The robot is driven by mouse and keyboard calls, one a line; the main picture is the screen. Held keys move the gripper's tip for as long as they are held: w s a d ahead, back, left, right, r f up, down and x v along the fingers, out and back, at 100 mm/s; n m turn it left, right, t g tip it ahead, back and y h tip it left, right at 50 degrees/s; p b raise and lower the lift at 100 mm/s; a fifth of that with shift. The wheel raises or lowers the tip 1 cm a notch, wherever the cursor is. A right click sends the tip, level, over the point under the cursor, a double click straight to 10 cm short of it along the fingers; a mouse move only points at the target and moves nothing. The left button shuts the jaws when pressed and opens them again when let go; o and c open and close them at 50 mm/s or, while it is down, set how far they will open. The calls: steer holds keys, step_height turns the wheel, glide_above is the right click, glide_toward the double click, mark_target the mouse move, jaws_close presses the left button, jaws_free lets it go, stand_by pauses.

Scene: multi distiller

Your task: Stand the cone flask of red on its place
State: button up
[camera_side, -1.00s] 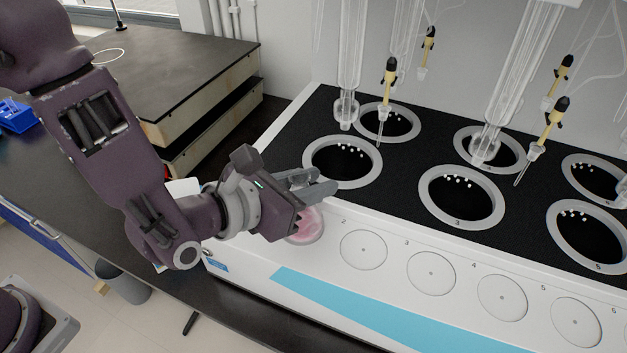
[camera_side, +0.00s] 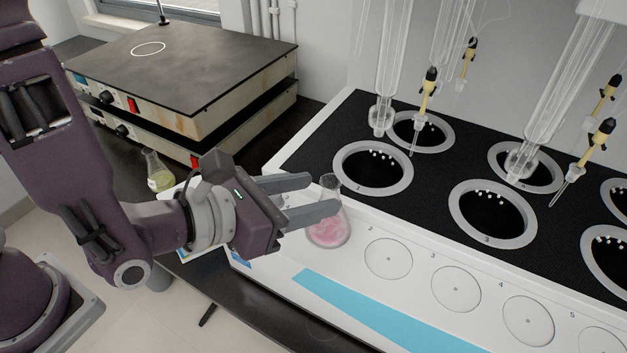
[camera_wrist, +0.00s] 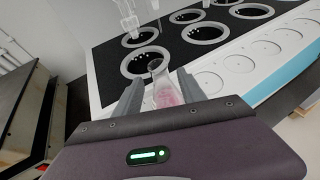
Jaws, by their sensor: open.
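The cone flask of red (camera_side: 327,224), clear glass with pink-red liquid in its base, stands upright on the white front ledge of the distiller, at the left end of a row of marked circles. My gripper (camera_side: 322,196) is open, with its fingers pointing at the flask from the left. In the side view the near finger overlaps the flask's upper part. In the wrist view the flask (camera_wrist: 164,92) shows ahead, between the two fingers or just past their tips. I cannot tell whether a finger touches it. The spot under the flask is hidden by it.
Empty marked circles (camera_side: 388,258) run to the right along the ledge. Ringed black wells (camera_side: 373,168) and hanging glass tubes (camera_side: 384,75) are behind. A flask of yellow liquid (camera_side: 159,177) stands on the dark bench, left, near stacked hot plates (camera_side: 185,60).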

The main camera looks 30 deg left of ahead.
steer(key=a+r+n+y, duration=0.3)
steer(key=a+n+y, duration=0.25)
steer(key=a, duration=0.45)
steer(key=a+r+n+y, duration=0.4)
steer(key=a+n, duration=0.2)
steer(key=a, duration=0.5)
steer(key=s+a+n+g+y, duration=0.3)
steer(key=s+a+n+y, duration=0.15)
steer(key=a+n, duration=0.35)
steer(key=s+f+n+g+h, duration=0.25)
steer(key=s+n+g, duration=0.35)
steer(key=s+n, duration=0.65)
steer(key=d+r+n+t+h, duration=0.2)
steer(key=d+r+n+h, duration=0.2)
steer(key=d+n+h, duration=0.2)
steer(key=shift+s+d+r+n, duration=0.15)
steer(key=shift+d+r+n, duration=0.35)
steer(key=shift+n, duration=0.7)
steer(key=shift+f, duration=0.1)
